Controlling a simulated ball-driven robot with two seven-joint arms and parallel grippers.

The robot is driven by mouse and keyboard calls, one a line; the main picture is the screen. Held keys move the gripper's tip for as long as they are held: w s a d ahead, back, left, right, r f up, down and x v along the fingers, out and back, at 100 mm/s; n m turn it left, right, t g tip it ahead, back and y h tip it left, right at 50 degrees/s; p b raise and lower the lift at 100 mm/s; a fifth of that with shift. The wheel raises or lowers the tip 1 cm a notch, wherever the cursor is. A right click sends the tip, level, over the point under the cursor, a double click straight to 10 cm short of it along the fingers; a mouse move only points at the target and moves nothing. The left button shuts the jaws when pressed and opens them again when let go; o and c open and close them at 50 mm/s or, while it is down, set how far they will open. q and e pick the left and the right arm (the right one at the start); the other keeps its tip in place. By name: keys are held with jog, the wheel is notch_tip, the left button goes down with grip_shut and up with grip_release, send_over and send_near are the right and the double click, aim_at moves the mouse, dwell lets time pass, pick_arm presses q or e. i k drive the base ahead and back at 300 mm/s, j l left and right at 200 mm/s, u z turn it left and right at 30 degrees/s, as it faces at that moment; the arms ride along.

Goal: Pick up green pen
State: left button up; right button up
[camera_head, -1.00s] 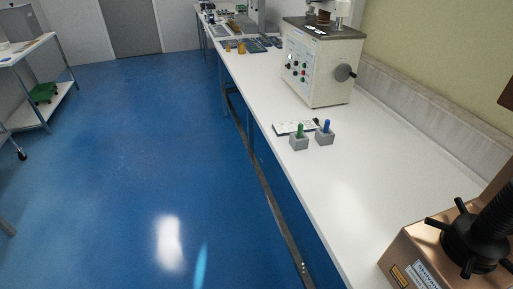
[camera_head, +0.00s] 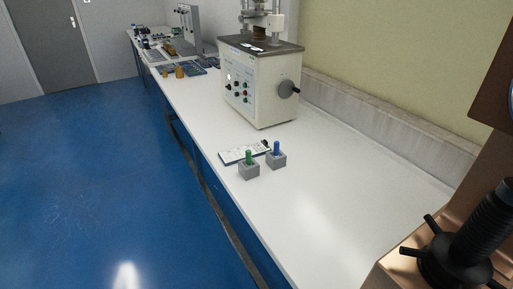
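A green pen (camera_head: 248,157) stands upright in a small grey block holder (camera_head: 249,172) near the left edge of the white bench. A blue pen (camera_head: 276,147) stands in a second grey holder (camera_head: 276,161) just to its right. Neither of my grippers is in view.
The white bench (camera_head: 330,205) is clear in front of the holders. A white card (camera_head: 238,155) lies behind them. A cream hardness tester (camera_head: 262,85) stands further back, and a copper-coloured machine with black handles (camera_head: 470,250) stands at the lower right. Blue floor (camera_head: 80,170) is open at left.

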aim_at(248, 152)
jog(key=i+j+z, duration=0.25)
jog(key=i+j, duration=0.25)
jog(key=i+j+z, duration=0.15)
jog(key=j, duration=0.3)
jog(key=i+j+z, duration=0.1)
jog(key=i+j, duration=0.2)
jog(key=i+j+z, duration=0.15)
jog(key=j, duration=0.25)
jog(key=i+j+z, duration=0.1)
jog(key=i+j, duration=0.15)
jog(key=j, duration=0.15)
jog(key=i+j+z, duration=0.15)
jog(key=j, duration=0.25)
jog(key=i+j+z, duration=0.1)
jog(key=j, duration=0.35)
jog(key=i, duration=0.05)
